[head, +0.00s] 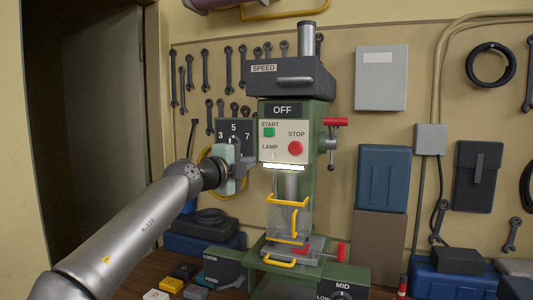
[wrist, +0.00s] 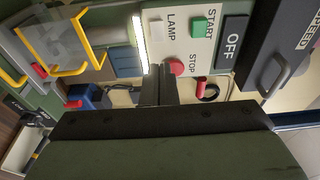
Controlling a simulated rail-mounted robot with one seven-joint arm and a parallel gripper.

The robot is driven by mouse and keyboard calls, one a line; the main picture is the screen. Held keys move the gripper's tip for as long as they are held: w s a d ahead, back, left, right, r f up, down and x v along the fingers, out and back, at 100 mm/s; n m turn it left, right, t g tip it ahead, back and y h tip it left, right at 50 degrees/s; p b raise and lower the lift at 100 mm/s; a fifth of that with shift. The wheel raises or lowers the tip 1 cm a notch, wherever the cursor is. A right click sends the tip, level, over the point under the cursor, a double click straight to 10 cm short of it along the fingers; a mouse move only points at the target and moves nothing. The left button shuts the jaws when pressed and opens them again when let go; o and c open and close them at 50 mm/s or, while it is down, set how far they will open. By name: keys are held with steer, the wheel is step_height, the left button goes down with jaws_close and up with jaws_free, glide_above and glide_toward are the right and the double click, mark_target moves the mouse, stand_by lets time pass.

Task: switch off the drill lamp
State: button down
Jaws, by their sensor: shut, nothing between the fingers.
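The green drill press (head: 318,140) has a pale control panel (head: 283,140) with a green START button, a red STOP button (head: 295,148) and a LAMP label. A small light switch (head: 273,156) sits below the label, faint in the head view; in the wrist view it shows beside the label (wrist: 156,28). The lamp strip (head: 284,167) under the panel glows white, also in the wrist view (wrist: 140,42). My gripper (head: 244,166) is shut and empty, just left of the panel in the head view. In the wrist view its fingertips (wrist: 159,70) appear beside the panel edge; contact cannot be told.
A dark numbered dial plate (head: 233,128) is partly hidden behind my gripper. A clear guard with yellow bars (head: 287,220) hangs below the lamp. A red-tipped handle (head: 335,122) sticks out right. Small blocks (head: 170,285) lie on the bench front.

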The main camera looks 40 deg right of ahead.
mark_target(272, 156)
steer(key=p+x, duration=0.1)
steer(key=x, duration=0.3)
steer(key=p+x, duration=0.2)
steer(key=x, duration=0.2)
steer(key=shift+d+r+p, duration=0.1)
steer(key=shift+r+p, duration=0.1)
steer(key=shift+p, duration=0.1)
steer(key=shift+w+d+f, duration=0.2)
steer(key=shift+w+d, duration=0.05)
steer(key=shift+d, duration=0.3)
steer(key=shift+f, duration=0.1)
